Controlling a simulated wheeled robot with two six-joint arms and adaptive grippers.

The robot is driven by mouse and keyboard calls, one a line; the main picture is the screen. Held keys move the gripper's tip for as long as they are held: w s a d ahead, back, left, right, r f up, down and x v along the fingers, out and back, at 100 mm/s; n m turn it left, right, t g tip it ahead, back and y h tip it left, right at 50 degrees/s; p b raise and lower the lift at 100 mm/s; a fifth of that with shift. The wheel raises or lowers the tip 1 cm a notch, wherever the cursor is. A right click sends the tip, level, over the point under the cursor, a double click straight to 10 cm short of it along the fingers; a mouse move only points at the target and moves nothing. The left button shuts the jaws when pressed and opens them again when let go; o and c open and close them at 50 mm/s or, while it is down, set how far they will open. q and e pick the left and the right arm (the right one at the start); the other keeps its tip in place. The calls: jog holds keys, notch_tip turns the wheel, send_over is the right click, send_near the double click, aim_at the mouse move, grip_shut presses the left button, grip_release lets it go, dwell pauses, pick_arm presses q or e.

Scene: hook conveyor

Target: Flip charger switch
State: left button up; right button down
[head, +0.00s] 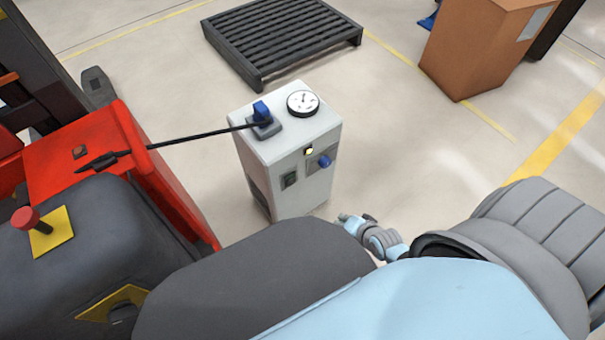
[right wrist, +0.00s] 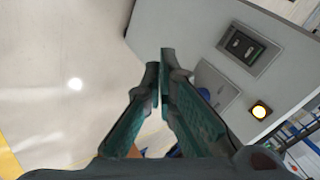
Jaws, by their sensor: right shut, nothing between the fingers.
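The charger (head: 262,165) is a white upright box in the middle of the head view. Its front has a dark rocker switch (head: 289,180), a lit yellow lamp (head: 308,151) and a blue knob (head: 325,161). My right gripper (head: 350,220) is low, to the right of the charger, and mostly hidden by my arm. In the right wrist view, its fingers (right wrist: 160,62) are shut and empty beside the charger front. The switch (right wrist: 245,47) is to their upper right, apart from them. The fingers hide most of the blue knob. My left gripper is not in view.
A blue plug (head: 262,112) with a black cable and a round dial (head: 303,103) are on the charger top. A red vehicle (head: 85,150) stands left. A dark pallet (head: 280,40) and a cardboard box (head: 480,45) lie behind. The floor right of the charger is clear.

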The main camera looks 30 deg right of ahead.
jog(key=w+a+r+m+t+y+b, duration=0.1)
jog(key=w+a+r+m+t+b, duration=0.1)
jog(key=w+r+m, duration=0.3)
pick_arm(q)
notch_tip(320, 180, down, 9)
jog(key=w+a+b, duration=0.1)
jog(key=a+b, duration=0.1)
jog(key=b, duration=0.2)
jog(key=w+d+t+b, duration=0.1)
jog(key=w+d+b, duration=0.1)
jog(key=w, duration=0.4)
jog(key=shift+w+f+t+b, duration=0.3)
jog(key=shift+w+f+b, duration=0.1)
jog(key=shift+b, duration=0.4)
pick_arm(e)
jog(key=n, duration=0.1)
send_near(291, 180)
jog(key=w+d+f, duration=0.1)
jog(key=w+f, duration=0.3)
jog(key=f, duration=0.1)
jog(key=shift+w+d+f, duration=0.25)
jog(key=shift+d+f, duration=0.05)
jog(key=shift+d, duration=0.1)
